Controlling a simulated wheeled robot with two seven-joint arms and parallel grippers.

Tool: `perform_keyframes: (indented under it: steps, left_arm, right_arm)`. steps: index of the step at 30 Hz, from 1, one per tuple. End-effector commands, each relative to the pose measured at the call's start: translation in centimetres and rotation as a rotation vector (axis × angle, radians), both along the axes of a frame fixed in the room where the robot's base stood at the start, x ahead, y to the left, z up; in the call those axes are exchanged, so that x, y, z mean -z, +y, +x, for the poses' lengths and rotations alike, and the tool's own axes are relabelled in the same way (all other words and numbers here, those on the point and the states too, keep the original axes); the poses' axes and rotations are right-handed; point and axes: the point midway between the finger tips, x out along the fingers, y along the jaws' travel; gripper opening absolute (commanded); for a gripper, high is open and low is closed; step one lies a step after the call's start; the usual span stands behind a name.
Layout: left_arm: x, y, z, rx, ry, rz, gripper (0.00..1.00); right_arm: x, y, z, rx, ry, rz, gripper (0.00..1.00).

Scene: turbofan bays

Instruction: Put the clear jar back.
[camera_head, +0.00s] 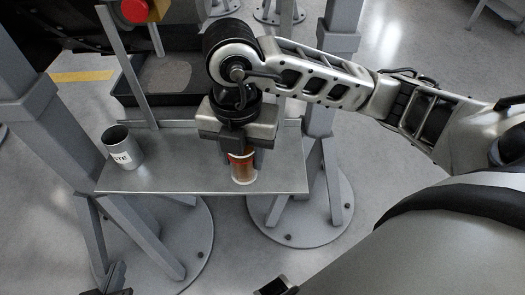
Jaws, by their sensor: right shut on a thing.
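The clear jar (243,172), with reddish-brown showing in its upper part and a pale lower part, is upright below my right gripper (239,150). My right gripper points down and is shut on the jar, hiding its top. The jar is over the right part of a grey metal shelf (190,178), near its front edge; I cannot tell whether its base touches the shelf. Dark parts at the bottom left edge seem to be my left gripper (116,281), mostly cut off, and its opening cannot be made out.
A grey metal cup (122,148) with a white label ending in "STE" stands at the shelf's left. A black tray (188,101) lies behind the shelf. Grey posts (340,30) flank it. A red knob (134,10) is at the top left. The shelf between cup and jar is clear.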

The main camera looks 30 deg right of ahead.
Motion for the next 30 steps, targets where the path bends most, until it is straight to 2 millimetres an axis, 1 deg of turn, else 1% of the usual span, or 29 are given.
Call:
perform_keyframes:
  steps: [1,3,5,7,10,12,18,21,24,27,30]
  left_arm:
    - [0.0,0.0,0.0,0.001,-0.001,0.0,0.0]
    - [0.0,0.0,0.0,0.001,-0.003,0.0,0.0]
    - [0.1,0.0,-0.1,0.001,-0.002,0.0,0.0]
    - [0.5,0.0,-0.1,0.001,-0.001,0.0,0.0]
    - [1.1,0.0,-0.2,0.002,0.0,0.002,0.0]
    - [1.4,0.0,-0.3,0.005,0.001,0.004,0.0]
    - [1.6,-0.1,-0.5,0.008,0.0,0.003,0.0]
    - [2.1,-0.3,-0.6,0.014,0.01,0.0,0.0]
    - [2.7,-0.5,-0.4,0.021,0.021,0.0,0.0]
    - [3.0,-0.7,0.0,0.026,0.023,-0.001,0.0]
    - [3.2,-0.7,0.0,0.027,0.026,-0.001,0.0]
  right_arm:
    - [0.3,0.1,-0.2,0.063,0.001,0.003,0.11]
    - [0.4,0.1,-0.3,0.131,0.0,0.005,0.11]
    - [0.7,-0.1,-0.2,0.167,-0.001,0.004,0.11]
    - [1.2,-0.6,0.2,0.189,0.001,0.004,0.11]
    - [2.2,-2.2,1.3,0.196,0.002,0.003,0.11]
    - [2.9,-3.7,2.4,0.196,0.002,0.001,0.11]
    - [5.0,-7.7,5.3,0.193,0.002,0.001,0.11]
    - [7.2,-8.8,6.2,0.189,0.004,0.0,0.11]
    - [8.5,-9.7,7.0,0.188,0.002,0.003,0.11]
    - [9.3,-10.2,7.4,0.186,0.001,0.004,0.11]
    - [9.7,-10.5,7.6,0.184,-0.001,0.005,0.11]
